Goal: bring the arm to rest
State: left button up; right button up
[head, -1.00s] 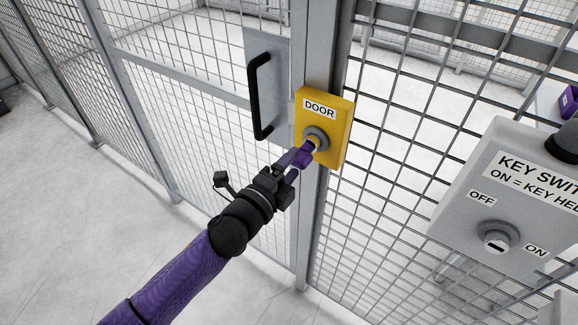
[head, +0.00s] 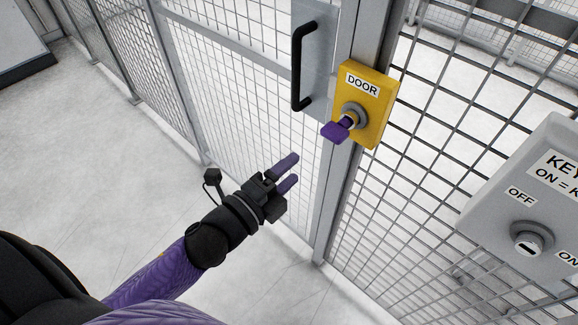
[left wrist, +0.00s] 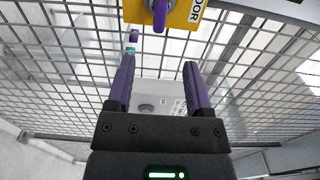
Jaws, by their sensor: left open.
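My left gripper (head: 291,173) is open and empty, below and to the left of the yellow DOOR box in the head view. In the left wrist view its two purple fingers (left wrist: 160,90) stand apart with nothing between them. A purple key (head: 337,131) sits in the lock of the yellow DOOR box (head: 377,103), apart from the fingers. The key also shows at the top of the left wrist view (left wrist: 160,14). My right gripper is not in view.
A mesh door with a black handle (head: 297,66) stands left of the DOOR box. A grey key switch box (head: 545,200) marked OFF and ON is at the right, its keyhole empty. Mesh fence runs behind. The floor (head: 110,165) at the left is clear.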

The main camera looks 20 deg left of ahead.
pick_arm(q)
jog(key=s+a+f+n+g+y+b, duration=0.15)
jog(key=f+n, duration=0.25)
jog(key=f, duration=0.5)
jog(key=s+a+f+n+g+y, duration=0.2)
jog(key=s+f+n+g, duration=0.1)
jog(key=f, duration=0.6)
jog(key=s+a+f+n+g+y, duration=0.2)
jog(key=s+f+n+g, duration=0.15)
jog(key=f, duration=0.55)
jog(key=s+f+n+g, duration=0.2)
jog(key=s+f, duration=0.3)
jog(key=s, duration=0.3)
jog(key=s+f+n+g+b, duration=0.1)
jog(key=s+f+n+g, duration=0.2)
jog(key=s, duration=0.5)
jog(key=s+d+f+n+g, duration=0.1)
jog(key=s+f+n+g, duration=0.2)
jog(key=s+f, duration=0.4)
jog(key=shift+s+n+y+b, duration=0.35)
jog(key=shift+s+n+y, duration=0.1)
